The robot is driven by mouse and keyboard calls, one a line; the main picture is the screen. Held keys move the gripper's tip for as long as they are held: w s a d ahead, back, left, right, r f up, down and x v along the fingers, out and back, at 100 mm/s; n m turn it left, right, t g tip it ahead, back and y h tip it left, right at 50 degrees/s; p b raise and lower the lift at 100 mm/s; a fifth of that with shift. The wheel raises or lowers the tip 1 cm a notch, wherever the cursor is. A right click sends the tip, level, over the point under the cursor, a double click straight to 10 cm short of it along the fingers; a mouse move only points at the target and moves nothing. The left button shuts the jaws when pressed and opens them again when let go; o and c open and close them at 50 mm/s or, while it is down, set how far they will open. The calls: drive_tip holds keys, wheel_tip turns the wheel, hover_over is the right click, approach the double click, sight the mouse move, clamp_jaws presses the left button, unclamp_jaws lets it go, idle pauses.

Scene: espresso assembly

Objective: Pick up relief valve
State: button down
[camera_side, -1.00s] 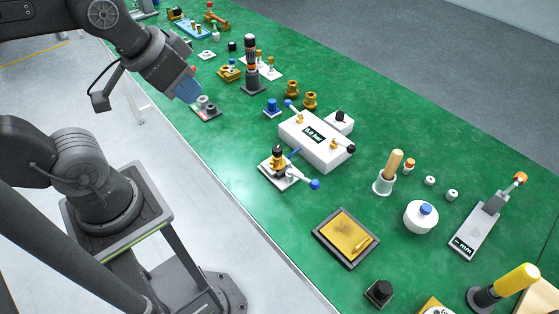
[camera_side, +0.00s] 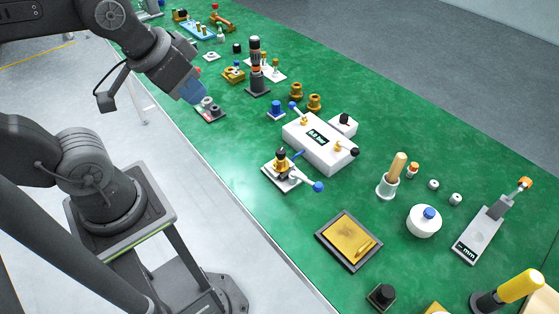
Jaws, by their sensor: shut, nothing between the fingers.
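I cannot tell for certain which part is the relief valve. Several small brass parts are in view, among them a pair of brass fittings (camera_side: 305,97) behind the white box and a brass-and-black part (camera_side: 281,158) upright on a small white plate. My gripper (camera_side: 197,97) is at the upper left, pointing down toward a small plate with grey rings (camera_side: 210,108). Its blue fingers are small and partly merge with the plate behind them. They look shut and hold nothing that I can see. I cannot tell whether they touch the rings.
A white box with a display (camera_side: 320,142) stands mid-bench. A dark upright tool (camera_side: 255,70) and a gold fixture (camera_side: 233,75) stand right of my gripper. A gold tray (camera_side: 349,242) lies near the front edge. Green bench (camera_side: 225,145) is clear between the ring plate and the box.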

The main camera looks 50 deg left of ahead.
drive_tip(key=c, duration=0.8)
unclamp_jaws()
drive_tip(key=m+t+y, duration=0.8)
drive_tip(key=m+y, duration=0.4)
drive_tip(key=m, duration=1.6)
approach(280, 158)
drive_tip(key=x, duration=0.7)
drive_tip(key=shift+w+a+r, duration=0.1)
drive_tip(key=shift+w+a, duration=0.15)
drive_tip(key=shift+w, duration=0.05)
drive_tip(key=shift+r+x, duration=0.1)
drive_tip(key=shift+x, duration=1.25)
drive_tip(key=shift+r+x, duration=0.15)
drive_tip(key=shift+x, duration=1.25)
